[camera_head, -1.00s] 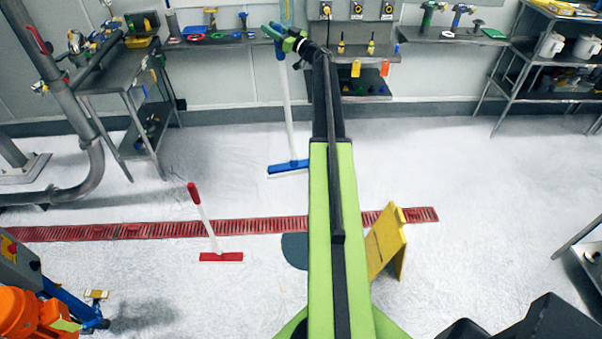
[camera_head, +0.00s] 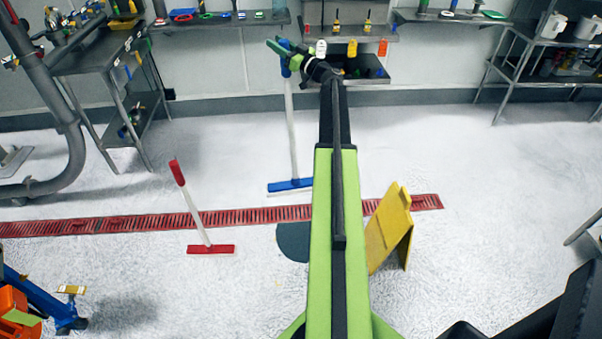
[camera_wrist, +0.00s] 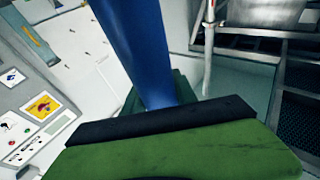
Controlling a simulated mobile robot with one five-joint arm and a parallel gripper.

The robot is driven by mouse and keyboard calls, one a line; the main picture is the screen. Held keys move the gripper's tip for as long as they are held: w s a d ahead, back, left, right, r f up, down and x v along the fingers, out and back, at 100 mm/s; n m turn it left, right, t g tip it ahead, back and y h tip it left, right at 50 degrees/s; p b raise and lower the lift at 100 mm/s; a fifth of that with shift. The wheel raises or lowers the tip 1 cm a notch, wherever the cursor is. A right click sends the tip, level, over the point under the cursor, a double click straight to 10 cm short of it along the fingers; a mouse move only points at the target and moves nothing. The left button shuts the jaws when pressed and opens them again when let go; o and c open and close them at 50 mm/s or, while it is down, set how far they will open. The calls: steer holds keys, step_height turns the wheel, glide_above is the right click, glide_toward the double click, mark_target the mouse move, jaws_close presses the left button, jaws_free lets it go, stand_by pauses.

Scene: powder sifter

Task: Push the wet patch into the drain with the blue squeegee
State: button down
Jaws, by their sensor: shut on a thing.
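My gripper (camera_head: 284,50) is shut on the top of the blue squeegee (camera_head: 290,184) and holds it nearly upright. In the wrist view the blue handle (camera_wrist: 145,50) runs between the green and black jaws (camera_wrist: 165,108). The blue head is low at the floor, on the far side of the drain; I cannot tell if it touches. The drain (camera_head: 150,222) is a long red grating across the floor. The wet patch (camera_head: 292,242) is a dark teal area on the near side of the drain. My arm hides its right part and some of the drain.
A red squeegee (camera_head: 208,248) stands tilted left of the patch. A yellow folding sign (camera_head: 390,228) stands right of my arm, by the drain's right end. Steel tables and shelves line the back wall.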

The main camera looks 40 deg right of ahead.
steer(key=s+a+f+b, duration=0.3)
steer(key=s+f+b, duration=0.4)
steer(key=f+b, duration=0.5)
steer(key=s+a+f+h+b, duration=0.1)
steer(key=s+a+f+b, duration=0.2)
steer(key=f+b, duration=0.9)
steer(key=s+a+f+m+t+b, duration=0.1)
steer(key=s+a+f+b, duration=0.3)
steer(key=s+f+b, duration=0.6)
step_height(320, 180, down, 3)
steer(key=shift+s+r+h+b, duration=0.1)
steer(key=shift+s+h+b, duration=0.3)
steer(key=shift+b, duration=0.7)
step_height(320, 180, down, 5)
steer(key=b, duration=0.4)
steer(key=shift+b, duration=0.4)
steer(key=shift+f+b, duration=0.45)
steer(key=shift+b, duration=0.05)
steer(key=shift+w, duration=0.1)
steer(key=w+d, duration=0.7)
steer(key=w, duration=0.2)
steer(key=shift+d, duration=0.35)
